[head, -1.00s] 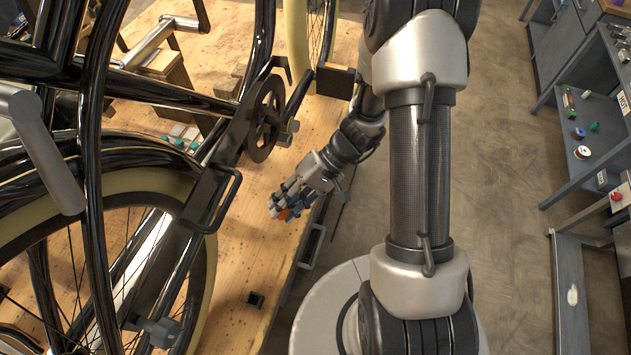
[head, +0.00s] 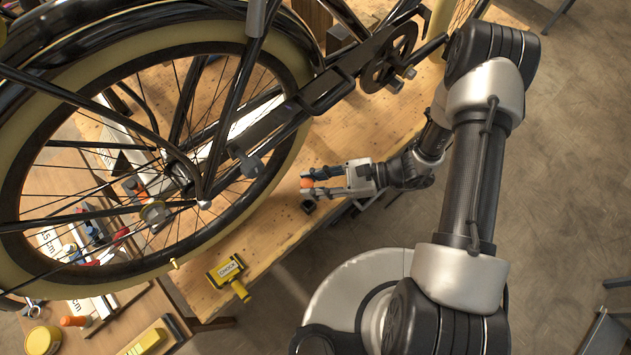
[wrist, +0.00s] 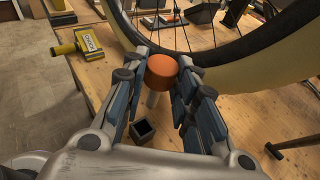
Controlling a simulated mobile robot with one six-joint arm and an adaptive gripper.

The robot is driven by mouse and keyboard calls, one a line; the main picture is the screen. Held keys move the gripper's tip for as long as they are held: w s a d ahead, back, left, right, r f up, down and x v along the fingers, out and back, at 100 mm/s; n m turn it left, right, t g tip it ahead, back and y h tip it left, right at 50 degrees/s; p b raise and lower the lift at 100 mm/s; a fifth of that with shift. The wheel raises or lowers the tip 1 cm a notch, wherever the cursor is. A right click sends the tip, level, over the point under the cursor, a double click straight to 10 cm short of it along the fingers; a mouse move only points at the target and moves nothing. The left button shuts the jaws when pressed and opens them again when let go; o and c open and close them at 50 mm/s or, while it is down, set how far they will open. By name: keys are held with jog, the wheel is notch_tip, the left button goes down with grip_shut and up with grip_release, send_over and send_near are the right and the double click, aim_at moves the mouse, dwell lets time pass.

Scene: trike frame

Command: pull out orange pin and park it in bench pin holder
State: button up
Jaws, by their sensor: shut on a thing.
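My gripper (head: 310,182) is shut on the orange pin (head: 306,183), above the bench near its front edge. In the wrist view, the pin's round orange head (wrist: 162,72) is between the finger pads and its grey shaft (wrist: 152,98) points down. A small dark square holder (head: 308,206) with an open top is on the bench edge, close by the pin. It also shows in the wrist view (wrist: 143,130), nearer the palm than the pin. The shaft appears apart from the holder; its lower tip is hard to make out.
The trike's wheel (head: 300,85) stands just beyond the gripper. A side table holds a yellow tin (head: 42,340) and an orange-handled tool (head: 75,321). Bare wood lies around the holder.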

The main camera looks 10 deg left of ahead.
jog(key=b, duration=0.5)
send_over(314, 203)
jog(key=shift+f, duration=2.9)
jog(key=shift+f+b, duration=2.1)
jog(key=shift+f, duration=0.15)
jog(key=o, duration=1.1)
jog(key=shift+d, duration=0.15)
jog(key=v, duration=1.1)
jog(key=shift+d+r, duration=0.15)
jog(key=shift+d, duration=0.2)
jog(key=shift+w, duration=0.1)
